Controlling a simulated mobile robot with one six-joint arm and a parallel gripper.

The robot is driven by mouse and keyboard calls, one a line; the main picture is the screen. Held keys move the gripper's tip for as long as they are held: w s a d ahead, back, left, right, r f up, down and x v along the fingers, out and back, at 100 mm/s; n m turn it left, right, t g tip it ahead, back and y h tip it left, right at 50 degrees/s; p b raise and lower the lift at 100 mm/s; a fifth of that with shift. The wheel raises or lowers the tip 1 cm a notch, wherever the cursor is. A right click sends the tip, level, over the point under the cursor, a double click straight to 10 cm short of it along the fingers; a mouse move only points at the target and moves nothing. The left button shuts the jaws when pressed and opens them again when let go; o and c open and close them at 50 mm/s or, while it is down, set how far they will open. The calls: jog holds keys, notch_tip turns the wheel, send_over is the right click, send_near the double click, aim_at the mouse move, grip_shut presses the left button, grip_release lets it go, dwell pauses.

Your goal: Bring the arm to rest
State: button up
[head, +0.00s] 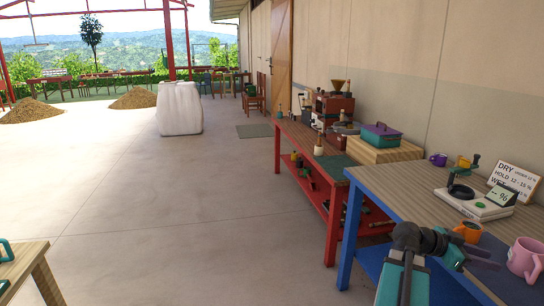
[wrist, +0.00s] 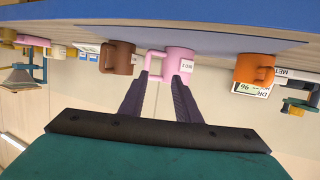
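My gripper (head: 486,257) is at the front edge of the blue-framed table (head: 400,195), low at the right of the head view. In the wrist view, which is upside down, its two dark fingers (wrist: 160,82) are spread apart with nothing between them. A pink mug (head: 525,258) with a white label stands on the table beyond the fingertips; it also shows in the wrist view (wrist: 176,62).
An orange mug (head: 468,231) stands near the gripper. Behind it are a moisture meter (head: 478,203), a sign (head: 514,180) and a purple mug (head: 438,159). A brown mug (wrist: 118,58) shows in the wrist view.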

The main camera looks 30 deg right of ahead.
jog(key=w+a+f+n+t, duration=0.25)
jog(key=w+a+f, duration=0.25)
jog(key=w+f, duration=0.25)
jog(key=w+a+f+n+t, duration=0.1)
jog(key=w+a+f+n, duration=0.2)
jog(key=w+a+f, duration=0.35)
jog(key=w+a+f+n+t+y, duration=0.1)
jog(key=w+a+f+n, duration=0.1)
jog(key=w+a+f, duration=0.5)
jog(key=w+a+f+n+t+y, duration=0.1)
jog(key=w+a+f+n+y, duration=0.15)
jog(key=a+f, duration=0.8)
jog(key=s+a+f+n+y+p, duration=0.1)
jog(key=s+a+f+n, duration=0.15)
jog(key=a+f, duration=0.45)
jog(key=s+a+f+n+y, duration=0.1)
jog(key=s+a+f+n, duration=0.15)
jog(key=a+f, duration=0.5)
jog(key=s+a+f+n+g+y, duration=0.1)
jog(key=s+a+f+n+y, duration=0.2)
jog(key=a, duration=0.7)
jog(key=s+a+f+n+g+y, duration=0.1)
jog(key=s+a+f+n+y, duration=0.2)
jog(key=s+a+f+n, duration=0.3)
jog(key=shift+s+a+f+n+g+y, duration=0.45)
jog(key=shift+s+a, duration=0.65)
jog(key=shift+a, duration=0.8)
jog(key=shift+d, duration=0.1)
